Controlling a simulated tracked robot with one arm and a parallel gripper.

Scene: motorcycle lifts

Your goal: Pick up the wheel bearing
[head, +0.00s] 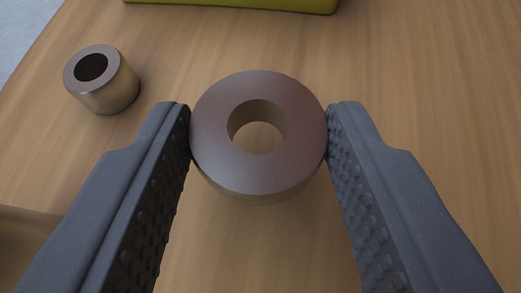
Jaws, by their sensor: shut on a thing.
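The wheel bearing (210,131) is a thick brown-grey metal ring with a round hole through its middle. It sits between the fingertips of my gripper (259,128). The two dark, studded fingers touch it on its left and right sides, so the gripper is shut on it. Wood shows through its hole. I cannot tell whether it rests on the table or is held just above it.
A small metal bushing (108,89) stands on the wooden table (430,80) to the left of the bearing. A yellow-green object (240,4) is cut off at the top edge. A brownish object (25,232) shows partly at the lower left. The right side is clear.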

